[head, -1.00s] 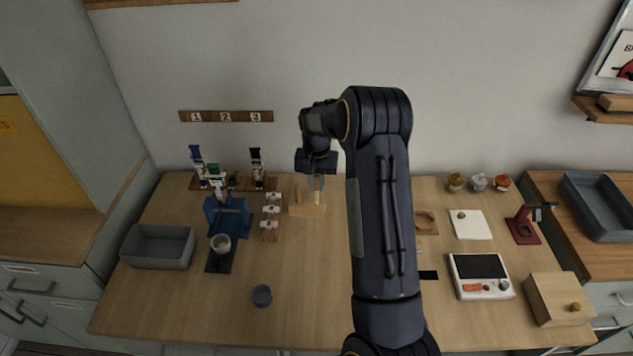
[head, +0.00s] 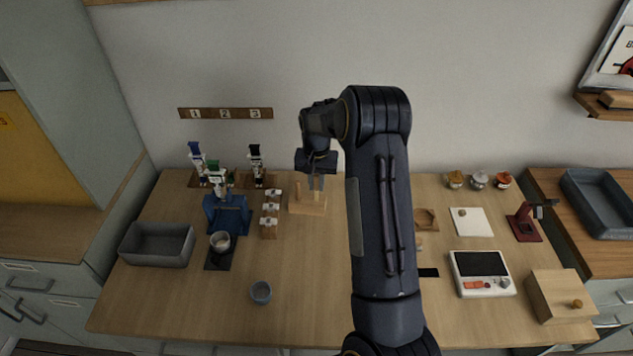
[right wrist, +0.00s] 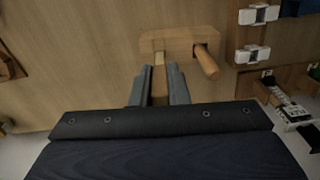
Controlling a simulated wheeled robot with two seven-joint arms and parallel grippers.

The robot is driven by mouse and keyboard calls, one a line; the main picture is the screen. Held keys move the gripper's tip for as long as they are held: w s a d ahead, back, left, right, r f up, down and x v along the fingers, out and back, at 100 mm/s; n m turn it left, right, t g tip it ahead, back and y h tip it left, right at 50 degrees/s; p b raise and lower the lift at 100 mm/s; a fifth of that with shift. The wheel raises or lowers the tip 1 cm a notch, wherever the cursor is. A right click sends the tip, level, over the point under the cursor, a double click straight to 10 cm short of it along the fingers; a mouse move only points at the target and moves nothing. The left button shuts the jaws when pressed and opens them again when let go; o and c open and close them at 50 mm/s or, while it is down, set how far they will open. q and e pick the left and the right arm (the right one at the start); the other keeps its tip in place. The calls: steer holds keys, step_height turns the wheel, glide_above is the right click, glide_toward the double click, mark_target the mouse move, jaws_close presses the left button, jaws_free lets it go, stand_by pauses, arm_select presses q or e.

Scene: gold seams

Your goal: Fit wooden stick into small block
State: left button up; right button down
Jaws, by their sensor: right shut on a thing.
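The small wooden block (head: 306,205) sits on the table near the back, left of my right arm. It also shows in the right wrist view (right wrist: 180,42), with a round wooden peg (right wrist: 206,64) standing out from its right part. My right gripper (head: 316,188) points down over the block. In the right wrist view the right gripper (right wrist: 159,80) is shut on a pale wooden stick (right wrist: 159,88). The stick's far end meets the block's left part; I cannot tell how deep it sits. My left gripper is not in view.
A blue stand (head: 228,214), a small white-topped wooden rack (head: 269,222) and a grey bin (head: 158,245) are to the left. A small grey cup (head: 261,293) stands in front. A scale (head: 481,275) and wooden box (head: 560,297) are right.

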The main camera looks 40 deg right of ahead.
mark_target(316, 175)
steer(key=shift+f+b, duration=0.65)
steer(key=shift+f, duration=0.25)
stand_by(0.4)
steer(key=c, duration=1.3)
jaws_free()
steer(key=shift+r+p, duration=1.7)
steer(key=shift+r, duration=0.85)
